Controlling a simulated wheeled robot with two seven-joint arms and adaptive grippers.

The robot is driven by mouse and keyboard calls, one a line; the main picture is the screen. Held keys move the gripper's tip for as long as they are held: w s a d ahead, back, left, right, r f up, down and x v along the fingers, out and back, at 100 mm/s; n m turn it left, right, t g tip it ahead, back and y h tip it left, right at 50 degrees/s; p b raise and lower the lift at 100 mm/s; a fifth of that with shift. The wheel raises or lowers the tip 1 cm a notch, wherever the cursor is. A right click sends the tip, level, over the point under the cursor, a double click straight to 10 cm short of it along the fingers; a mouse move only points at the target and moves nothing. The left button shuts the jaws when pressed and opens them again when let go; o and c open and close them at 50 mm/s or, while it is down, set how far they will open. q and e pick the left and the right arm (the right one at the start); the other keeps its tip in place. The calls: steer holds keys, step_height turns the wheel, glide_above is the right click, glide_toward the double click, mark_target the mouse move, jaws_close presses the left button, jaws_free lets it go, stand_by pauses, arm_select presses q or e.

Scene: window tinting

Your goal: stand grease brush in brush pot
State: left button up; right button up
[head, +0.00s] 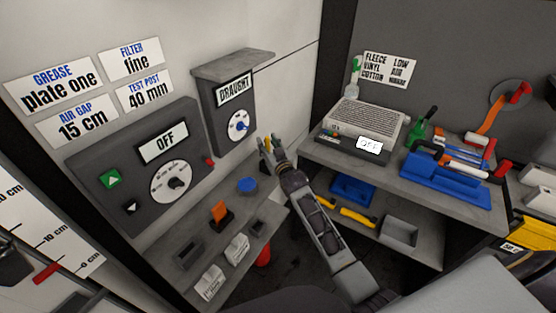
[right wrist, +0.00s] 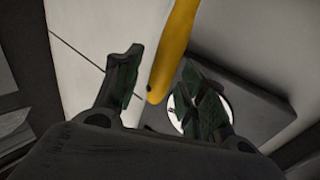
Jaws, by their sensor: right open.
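My right gripper (head: 266,145) is raised in front of the wall, just below and right of the draught box. Its fingers are open. In the right wrist view a yellow handle (right wrist: 172,50) passes between the open fingers (right wrist: 160,90), with a dark spot near its lower end; I take it for the grease brush. Only a small bit of yellow shows at the fingertips in the head view. Its bristles are out of sight. I cannot make out for certain which thing is the brush pot. A red cylinder (head: 263,256) stands low, partly hidden under the shelf edge. My left gripper is not clearly visible.
The left shelf holds a blue round piece (head: 247,185), an orange block (head: 221,212) and white labels. The draught box (head: 223,95) and control panel (head: 130,165) stick out nearby. The right bench carries a grey machine (head: 368,120) and a blue tool rack (head: 440,182).

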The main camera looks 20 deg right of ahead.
steer(key=s, duration=1.1)
steer(key=shift+d+f+b, duration=0.15)
steer(key=shift+d+b, duration=0.25)
steer(key=shift+d, duration=0.05)
steer(key=shift+s, duration=0.1)
stand_by(1.4)
